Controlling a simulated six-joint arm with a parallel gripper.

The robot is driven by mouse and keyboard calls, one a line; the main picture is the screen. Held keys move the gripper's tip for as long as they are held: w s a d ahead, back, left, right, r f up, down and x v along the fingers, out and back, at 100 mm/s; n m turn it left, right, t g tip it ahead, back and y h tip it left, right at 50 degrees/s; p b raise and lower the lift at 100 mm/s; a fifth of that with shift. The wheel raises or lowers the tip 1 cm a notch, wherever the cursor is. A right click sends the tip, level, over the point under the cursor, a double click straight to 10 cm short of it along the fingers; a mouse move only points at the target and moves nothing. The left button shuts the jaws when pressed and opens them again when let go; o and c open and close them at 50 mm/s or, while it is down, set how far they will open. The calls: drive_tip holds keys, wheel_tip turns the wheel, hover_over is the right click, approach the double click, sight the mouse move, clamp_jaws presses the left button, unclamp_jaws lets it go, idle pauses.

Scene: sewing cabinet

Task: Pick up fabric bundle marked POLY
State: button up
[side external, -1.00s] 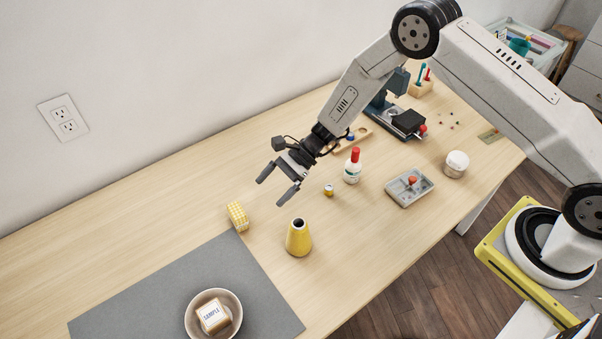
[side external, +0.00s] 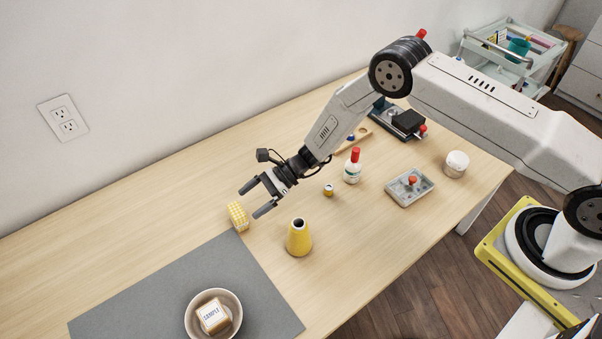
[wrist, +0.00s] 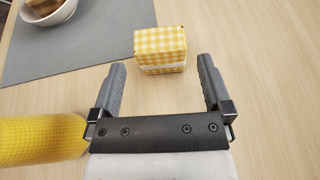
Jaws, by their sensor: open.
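A small yellow-and-white checked fabric bundle (side external: 237,216) lies on the wooden table near the mat's top corner. In the wrist view the bundle (wrist: 161,49) has a pale band along its lower edge, and no POLY marking is readable. My gripper (side external: 253,201) is open and empty, up and to the right of the bundle in the side view. In the wrist view my gripper (wrist: 163,64) has its fingers spread, with the bundle ahead of and between the tips. Another bundle marked SAMPLE (side external: 213,316) sits in a bowl (side external: 190,325).
A yellow thread cone (side external: 299,239) stands close by; it also shows at the left of the wrist view (wrist: 40,138). A grey mat (side external: 140,305) lies under the bowl. A small spool (side external: 328,190), red-capped bottle (side external: 352,169), grey tray (side external: 409,188) and jar (side external: 456,164) stand further right.

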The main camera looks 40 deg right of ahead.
sight(236, 210)
drive_tip(key=shift+a, duration=0.1)
drive_tip(key=shift+x, duration=2.5)
drive_tip(key=c, duration=1)
drive_tip(key=shift+r, duration=0.15)
